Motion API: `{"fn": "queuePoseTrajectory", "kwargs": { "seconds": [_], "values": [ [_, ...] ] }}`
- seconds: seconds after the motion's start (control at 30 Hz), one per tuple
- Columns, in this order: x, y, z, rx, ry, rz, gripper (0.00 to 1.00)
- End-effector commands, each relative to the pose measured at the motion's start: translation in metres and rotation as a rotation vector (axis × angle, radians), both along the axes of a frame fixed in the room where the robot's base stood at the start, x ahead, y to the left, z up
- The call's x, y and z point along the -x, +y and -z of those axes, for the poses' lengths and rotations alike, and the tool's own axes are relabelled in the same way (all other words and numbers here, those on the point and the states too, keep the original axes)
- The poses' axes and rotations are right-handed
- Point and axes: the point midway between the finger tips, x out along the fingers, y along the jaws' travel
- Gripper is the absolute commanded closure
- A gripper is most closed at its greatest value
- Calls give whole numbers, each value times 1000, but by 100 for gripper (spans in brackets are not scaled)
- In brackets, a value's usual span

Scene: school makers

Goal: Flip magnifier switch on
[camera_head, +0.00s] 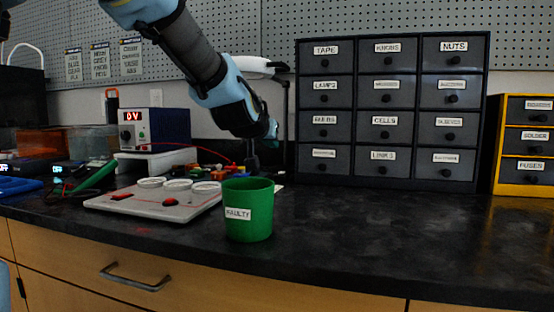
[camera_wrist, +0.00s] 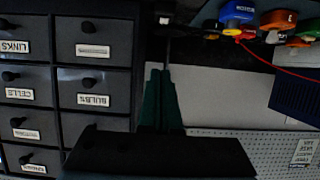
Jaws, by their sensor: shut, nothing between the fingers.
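The magnifier lamp (camera_head: 258,65) has a white head that shows behind my arm in the head view, level with the top of the drawer cabinet. A thin dark post (camera_head: 286,105) below its right end stands beside the cabinet. My gripper (camera_head: 273,130) points down and right, in front of the lower part of the lamp stand. In the wrist view, my gripper's dark green fingers (camera_wrist: 161,98) are shut together and empty. A thin dark rod shows beyond their tips in that upside-down view. I cannot make out the switch, and I cannot tell whether the fingers touch the stand.
A dark labelled drawer cabinet (camera_head: 390,112) stands close to the right of my gripper. A green cup (camera_head: 250,220), a white board (camera_head: 130,205) and a blue power supply (camera_head: 168,124) are on the black counter (camera_head: 400,235). The counter's front right is clear.

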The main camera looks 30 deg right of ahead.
Motion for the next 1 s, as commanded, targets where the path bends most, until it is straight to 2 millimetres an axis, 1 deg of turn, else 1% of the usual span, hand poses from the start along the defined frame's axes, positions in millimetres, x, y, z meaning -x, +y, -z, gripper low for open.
{"fn": "queuePoseTrajectory", "kwargs": {
  "seconds": [0.03,0.17,0.57,0.7,0.8,1.0],
  "values": [
    [-4,-3,6,-2,-2,0,100],
    [-16,-14,16,-2,-2,-2,100],
    [-67,-59,39,-2,1,-3,100],
    [-63,-58,59,-3,2,0,100],
    [-62,-57,69,-2,1,0,100],
    [-61,-57,75,-1,0,0,100]
  ]
}}
